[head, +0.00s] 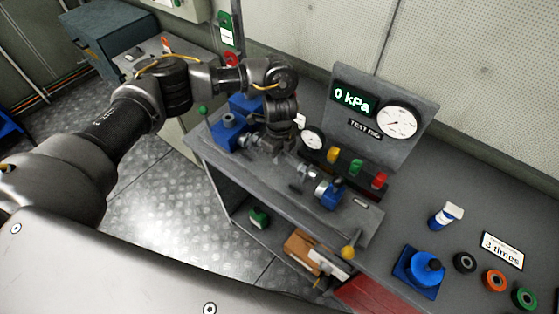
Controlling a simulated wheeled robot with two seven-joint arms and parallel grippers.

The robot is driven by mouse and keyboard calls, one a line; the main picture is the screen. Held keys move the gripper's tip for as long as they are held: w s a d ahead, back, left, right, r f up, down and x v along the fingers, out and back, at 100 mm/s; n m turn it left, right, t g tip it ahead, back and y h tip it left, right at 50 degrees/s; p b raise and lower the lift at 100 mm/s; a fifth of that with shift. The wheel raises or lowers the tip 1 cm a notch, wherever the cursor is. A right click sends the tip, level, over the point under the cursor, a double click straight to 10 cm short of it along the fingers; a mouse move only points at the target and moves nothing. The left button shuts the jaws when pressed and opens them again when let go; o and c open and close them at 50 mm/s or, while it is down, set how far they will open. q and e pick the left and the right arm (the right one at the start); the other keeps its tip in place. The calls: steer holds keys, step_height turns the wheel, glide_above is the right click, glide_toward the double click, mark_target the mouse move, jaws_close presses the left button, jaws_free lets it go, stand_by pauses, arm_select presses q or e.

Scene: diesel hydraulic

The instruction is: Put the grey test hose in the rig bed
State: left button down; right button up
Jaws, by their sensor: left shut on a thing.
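The test rig stands on the bench, with a grey rig bed (352,224) running between a blue end block (228,130) at left and a blue fitting (328,195) at right. My left gripper (270,146) points down over the left part of the bed, close to the left block. It is shut on a small grey piece that looks like the grey test hose (254,141), mostly hidden by the fingers. I cannot tell whether the hose touches the bed. My right gripper is not in view.
A gauge panel (375,115) reading 0 kPa stands behind the bed, with yellow, green and red parts (356,168) before it. A yellow-knobbed lever (348,252) is at the bed's right front. Right, a blue block (418,270), a small bottle (446,215) and several rings occupy the bench.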

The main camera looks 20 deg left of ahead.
mark_target(279, 168)
arm_select(q)
steer(key=f, duration=0.3)
steer(key=shift+s+f, duration=0.2)
steer(key=shift+f, duration=0.05)
steer(key=shift+w+f, duration=0.1)
steer(key=shift+f, duration=0.15)
steer(key=shift+f, duration=0.1)
steer(key=c, duration=1.3)
jaws_free()
steer(key=shift+r, duration=0.4)
step_height(279, 168, up, 12)
steer(key=shift+f+b, duration=0.25)
steer(key=shift+b, duration=0.7)
